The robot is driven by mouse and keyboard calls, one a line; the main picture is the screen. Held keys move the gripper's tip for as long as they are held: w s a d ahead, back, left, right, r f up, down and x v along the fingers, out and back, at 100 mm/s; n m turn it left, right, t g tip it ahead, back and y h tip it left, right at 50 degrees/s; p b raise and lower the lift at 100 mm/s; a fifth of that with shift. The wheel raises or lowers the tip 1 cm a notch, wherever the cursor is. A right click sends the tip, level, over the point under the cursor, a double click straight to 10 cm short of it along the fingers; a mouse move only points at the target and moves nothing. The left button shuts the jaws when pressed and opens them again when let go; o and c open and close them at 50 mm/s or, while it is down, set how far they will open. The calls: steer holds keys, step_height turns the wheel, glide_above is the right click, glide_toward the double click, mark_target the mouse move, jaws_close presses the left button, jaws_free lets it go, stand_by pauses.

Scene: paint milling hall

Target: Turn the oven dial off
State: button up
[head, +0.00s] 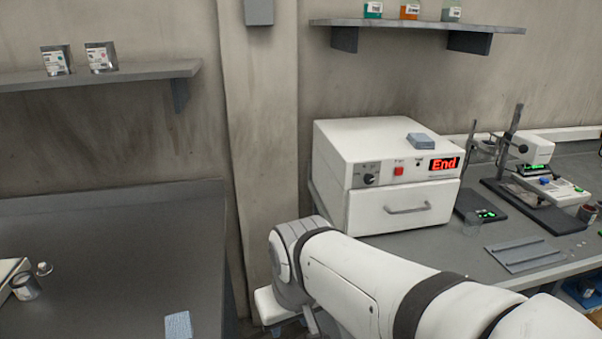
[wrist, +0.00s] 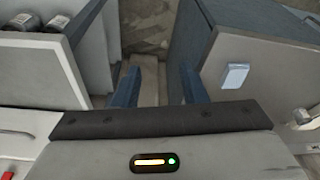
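The oven (head: 330,165) is a white box on the right bench, with a drawer and a grey bar handle below its control panel. Its dial (head: 369,179) is a small dark round knob at the left of the panel; its pointer is too small to read. A red display (head: 444,163) reads "End", and a red button (head: 398,171) sits between. My gripper (wrist: 158,86) is open and empty, its two blue fingers apart above the gap between benches. In the head view it is mostly hidden behind my arm, below and left of the oven, away from the dial.
A left bench (head: 110,250) bears a light blue block (head: 178,325), also in the wrist view (wrist: 235,76). Lab devices and a grey tray (head: 525,253) stand right of the oven. A wall pillar (head: 262,130) rises between the benches; shelves hang above.

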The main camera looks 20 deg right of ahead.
steer(key=shift+o, duration=0.8)
steer(key=shift+w+d, duration=0.1)
steer(key=shift+w, duration=0.15)
steer(key=shift+o, duration=0.4)
steer(key=w+d+r+m+t+h+p, duration=0.1)
steer(key=w+d+t+h+p, duration=0.1)
steer(key=w+d, duration=0.8)
steer(key=shift+w+d+r+m+t+p, duration=0.25)
steer(key=shift+w+m+t+p, duration=0.1)
steer(key=shift+w+t, duration=0.55)
steer(key=t+h+p, duration=0.2)
steer(key=t+p, duration=0.4)
steer(key=t, duration=0.5)
glide_toward(370, 179)
steer(key=x, duration=0.2)
steer(key=shift+m, duration=0.45)
steer(key=p+x, duration=0.2)
steer(key=x, duration=0.5)
steer(key=shift+w, duration=0.15)
steer(key=shift+c, duration=0.5)
